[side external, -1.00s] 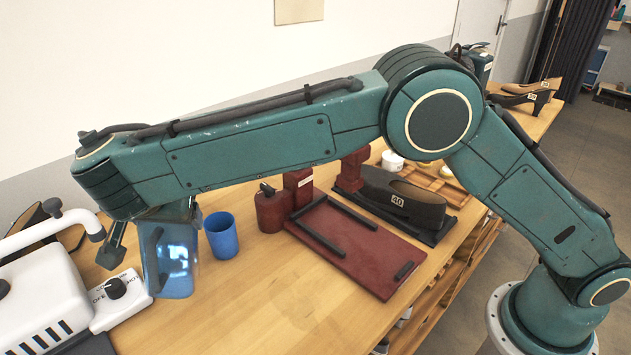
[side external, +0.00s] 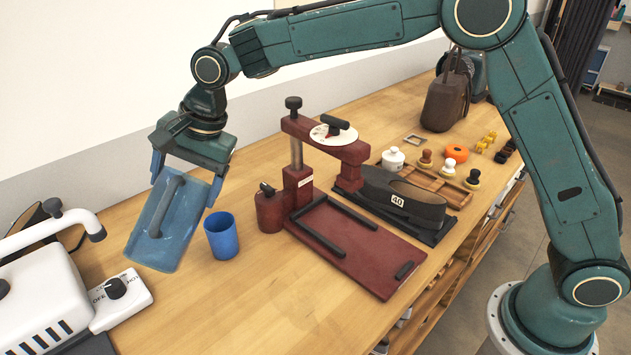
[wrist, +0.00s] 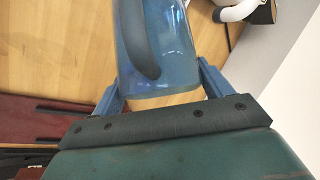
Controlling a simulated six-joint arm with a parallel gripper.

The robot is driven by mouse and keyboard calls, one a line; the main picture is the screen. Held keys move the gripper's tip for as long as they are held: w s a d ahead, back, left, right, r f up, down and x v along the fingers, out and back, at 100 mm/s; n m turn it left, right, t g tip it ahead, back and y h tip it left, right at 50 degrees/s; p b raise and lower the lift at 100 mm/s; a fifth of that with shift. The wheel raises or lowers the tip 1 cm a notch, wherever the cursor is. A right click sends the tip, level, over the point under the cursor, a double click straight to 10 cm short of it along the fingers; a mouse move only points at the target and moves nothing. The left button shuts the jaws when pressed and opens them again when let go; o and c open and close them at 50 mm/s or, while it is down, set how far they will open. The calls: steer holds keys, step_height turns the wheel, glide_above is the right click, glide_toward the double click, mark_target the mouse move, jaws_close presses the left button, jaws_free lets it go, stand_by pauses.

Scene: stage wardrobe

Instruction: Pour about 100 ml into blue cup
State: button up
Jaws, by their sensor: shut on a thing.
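A see-through blue jug with a darker blue handle (side external: 160,222) is on the left in the side view, beside the blue cup. My gripper (side external: 186,178) is shut on the jug, with a finger on either side of it. The jug leans, its lower end toward the lower left. It also shows at the top of the wrist view (wrist: 172,55), between the fingers (wrist: 160,88). The blue cup (side external: 222,240) stands upright on the table, just right of the jug and apart from it. I cannot make out the liquid level in either, and see no stream.
A white machine (side external: 45,290) with a knob box stands at the lower left. A dark red press (side external: 345,260) with a lidded red pot (side external: 270,210) stands right of the cup. A dark shoe form (side external: 400,203) lies behind it. The table front is bare.

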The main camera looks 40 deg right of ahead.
steer(key=shift+w+d+r+y, duration=0.15)
steer(key=shift+r+y, duration=0.1)
steer(key=shift+y, duration=0.25)
steer(key=shift+w+d+r+m+g+y+p, duration=0.15)
steer(key=shift+d+r+g+y+p, duration=0.1)
steer(key=shift+y, duration=0.3)
steer(key=shift+d+r+m+g+y+p, duration=0.15)
steer(key=shift+g+y+p, duration=0.1)
steer(key=shift+y, duration=0.3)
steer(key=shift+a+p, duration=0.5)
steer(key=shift+a, duration=0.1)
stand_by(0.5)
steer(key=shift+y+p, duration=0.3)
stand_by(0.7)
steer(key=shift+a, duration=0.1)
steer(key=shift+s+a, duration=0.2)
steer(key=shift+s+a+f+h, duration=0.1)
steer(key=shift+a+f+h, duration=0.15)
steer(key=shift+h, duration=0.65)
steer(key=shift+a+f+t+h, duration=0.2)
steer(key=shift+t+h, duration=0.2)
steer(key=shift+h, duration=0.3)
steer(key=shift+s+a+f+h, duration=0.1)
steer(key=shift+s+f+h, duration=0.1)
steer(key=shift+h, duration=0.3)
